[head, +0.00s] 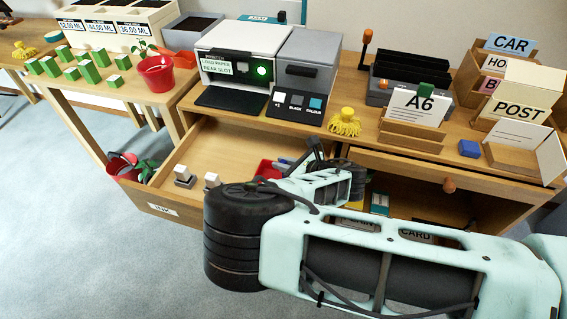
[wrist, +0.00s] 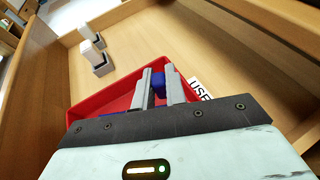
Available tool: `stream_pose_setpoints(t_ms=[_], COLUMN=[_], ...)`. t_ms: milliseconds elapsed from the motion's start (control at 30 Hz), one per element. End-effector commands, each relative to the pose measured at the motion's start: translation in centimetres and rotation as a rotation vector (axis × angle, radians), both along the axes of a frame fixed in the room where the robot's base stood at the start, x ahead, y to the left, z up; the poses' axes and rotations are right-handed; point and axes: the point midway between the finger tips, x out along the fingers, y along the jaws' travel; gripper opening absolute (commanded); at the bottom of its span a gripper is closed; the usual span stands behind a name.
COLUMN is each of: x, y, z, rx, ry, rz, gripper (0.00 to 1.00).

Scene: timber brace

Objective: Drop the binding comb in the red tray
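The red tray (wrist: 102,104) lies in the open drawer, right under my gripper in the wrist view. A part of it also shows in the head view (head: 264,168), beside my arm. My gripper (wrist: 158,80) points down at the tray, its two grey fingers a small gap apart. A blue piece (wrist: 159,88) shows in that gap, and more blue shows left of the fingers, low in the tray. The blue may be the binding comb, but its shape is mostly hidden. I cannot tell whether the fingers press on it. My arm hides the gripper's tips in the head view.
The wooden drawer (head: 205,150) stands open, with small white-and-grey blocks (head: 184,176) at its left. A label (wrist: 200,90) lies right of the fingers. The desktop above holds a printer (head: 245,60), a yellow figure (head: 344,122) and an A6 card holder (head: 415,125).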

Motion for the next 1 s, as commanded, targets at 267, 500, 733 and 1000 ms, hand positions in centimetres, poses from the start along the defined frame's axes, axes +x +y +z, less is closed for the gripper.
stream_pose_setpoints(t_ms=[267,500,733,1000], x=[0.0,-0.5,-3.3,-6.4], y=[0.0,-0.6,-3.7,-7.1], z=[0.0,0.5,2.2,4.1], rx=[-0.001,-0.001,-0.004,-0.003], ry=[0.001,0.001,0.001,0.001], rz=[0.0,0.0,-0.001,-0.002], gripper=[0.35,0.35,0.35,0.35])
